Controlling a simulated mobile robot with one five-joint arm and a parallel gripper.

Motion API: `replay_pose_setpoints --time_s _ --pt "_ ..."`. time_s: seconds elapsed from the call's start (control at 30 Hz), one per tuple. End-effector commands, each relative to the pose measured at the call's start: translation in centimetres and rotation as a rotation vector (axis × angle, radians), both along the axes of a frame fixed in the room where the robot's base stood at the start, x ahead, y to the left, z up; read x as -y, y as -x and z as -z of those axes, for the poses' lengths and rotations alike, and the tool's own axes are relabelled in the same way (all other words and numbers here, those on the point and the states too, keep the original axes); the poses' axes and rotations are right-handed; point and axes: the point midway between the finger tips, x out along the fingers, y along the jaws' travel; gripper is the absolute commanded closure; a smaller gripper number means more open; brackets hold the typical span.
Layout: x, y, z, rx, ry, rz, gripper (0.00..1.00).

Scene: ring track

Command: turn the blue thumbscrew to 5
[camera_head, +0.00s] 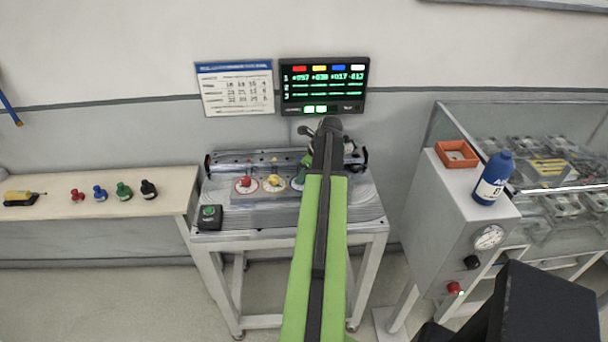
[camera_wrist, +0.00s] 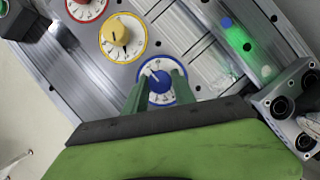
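The blue thumbscrew (camera_wrist: 158,81) sits on a white dial with a blue rim, in the wrist view. A pale pointer mark shows on it; I cannot read which number it points to. The two green fingers of my gripper (camera_wrist: 159,84) stand on either side of the thumbscrew, very close to it. I cannot tell whether they touch it. In the head view my green arm reaches over the bench, and the blue dial (camera_head: 297,184) shows only partly beside it.
The yellow knob (camera_wrist: 119,36) and red knob (camera_head: 246,183) are left of the blue one. A green button box (camera_head: 209,216) stands at the bench's front left. A display (camera_head: 323,87) hangs on the wall behind. A metal part (camera_wrist: 290,103) lies right of my gripper.

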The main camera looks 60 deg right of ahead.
Motion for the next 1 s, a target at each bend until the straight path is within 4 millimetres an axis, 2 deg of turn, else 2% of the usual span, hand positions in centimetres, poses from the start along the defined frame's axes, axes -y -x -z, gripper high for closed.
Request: replay_pose_setpoints --time_s 0.03,0.13,0.17,0.2,0.23,0.3,0.57,1.0 --pt "0.0 0.0 0.0 0.000 0.001 0.000 0.86" --pt "0.0 0.0 0.0 0.000 0.001 0.000 0.99" --pt "0.0 0.0 0.0 0.000 0.001 0.000 1.00" --pt "0.0 0.0 0.0 0.000 0.001 0.000 1.00" --pt "1.2 -0.2 0.0 0.000 0.001 0.000 1.00" --pt "0.5 0.0 0.0 0.001 0.003 -0.001 1.00" --pt "0.3 -0.1 0.0 0.001 0.004 -0.059 1.00" --pt "0.6 -0.3 0.1 -0.001 0.001 -0.413 1.00"
